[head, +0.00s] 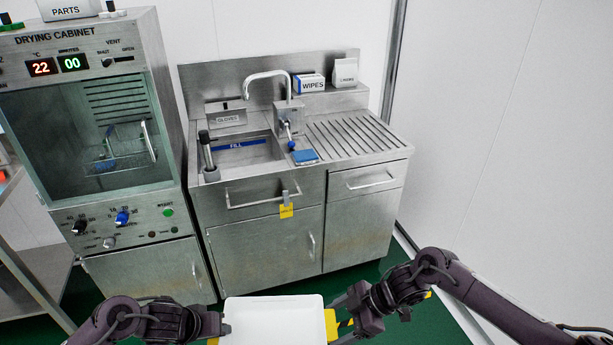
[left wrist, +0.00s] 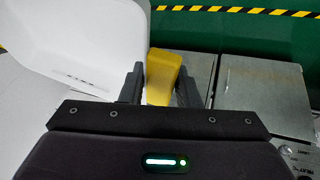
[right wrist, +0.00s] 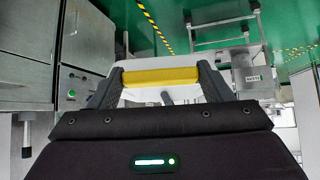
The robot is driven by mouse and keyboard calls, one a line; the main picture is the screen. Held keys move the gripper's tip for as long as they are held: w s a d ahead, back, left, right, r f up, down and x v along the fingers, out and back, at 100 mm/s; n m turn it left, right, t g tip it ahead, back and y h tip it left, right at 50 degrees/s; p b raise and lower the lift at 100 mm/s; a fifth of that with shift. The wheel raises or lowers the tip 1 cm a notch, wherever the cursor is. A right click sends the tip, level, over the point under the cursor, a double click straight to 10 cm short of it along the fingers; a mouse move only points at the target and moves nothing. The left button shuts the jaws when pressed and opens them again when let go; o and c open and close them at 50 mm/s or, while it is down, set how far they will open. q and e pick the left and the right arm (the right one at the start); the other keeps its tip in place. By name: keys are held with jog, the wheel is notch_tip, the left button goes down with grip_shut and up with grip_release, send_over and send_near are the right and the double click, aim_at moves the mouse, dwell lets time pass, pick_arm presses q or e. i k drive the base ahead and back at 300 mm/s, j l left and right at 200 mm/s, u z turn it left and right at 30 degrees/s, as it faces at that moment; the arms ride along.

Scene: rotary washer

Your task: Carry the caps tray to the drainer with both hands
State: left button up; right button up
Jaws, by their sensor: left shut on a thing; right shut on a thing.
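The white caps tray (head: 272,322) is at the bottom edge of the head view, in front of the sink unit and only partly in view. No caps can be made out on it. My left gripper (head: 222,326) is shut on its left yellow handle, and the left wrist view shows that handle (left wrist: 162,78) between the fingers. My right gripper (head: 336,322) is at the right side of the tray, shut on the other yellow handle (right wrist: 160,76). The drainer (head: 352,135) is the ribbed steel surface right of the sink basin; its ribbed area looks bare.
The sink basin (head: 245,155) has a tall faucet (head: 268,76). A blue sponge-like block (head: 305,156) lies at the drainer's left edge. A wipes box (head: 309,84) and a white packet (head: 345,72) stand on the back ledge. A drying cabinet (head: 92,240) stands left. Green floor lies between.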

aim_at(358, 140)
jog(key=i+l, duration=1.45)
